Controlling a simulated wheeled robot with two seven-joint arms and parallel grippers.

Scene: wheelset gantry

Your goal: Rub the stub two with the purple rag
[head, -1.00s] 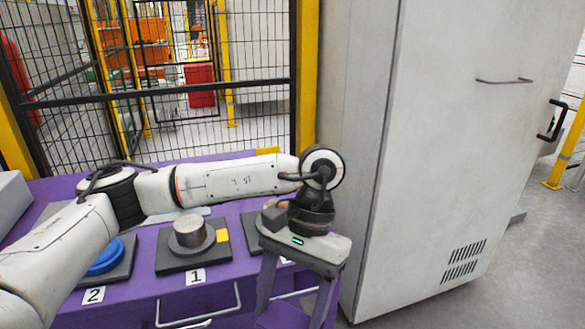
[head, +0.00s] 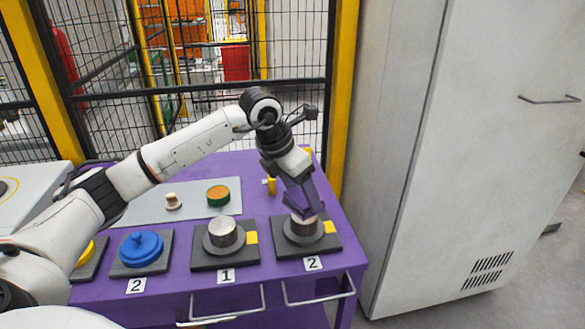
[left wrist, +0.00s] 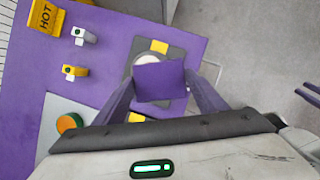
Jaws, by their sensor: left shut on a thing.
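My left gripper (head: 303,207) points down at the right-hand metal stub two (head: 303,228), which stands on a dark plate with a yellow tag and a "2" label in front. The gripper is shut on the purple rag (left wrist: 160,81), a square between the fingers in the left wrist view. The rag is at the stub's top and covers part of it; whether they touch I cannot tell. In the left wrist view the stub's pale rim (left wrist: 141,66) shows beside the rag. My right gripper is not in view.
Metal stub one (head: 223,234) stands just left on its own plate. A blue round part (head: 141,248) sits on another plate marked 2. A grey mat (head: 190,212) holds a green-orange disc. A tall grey cabinet (head: 430,150) stands right of the purple table.

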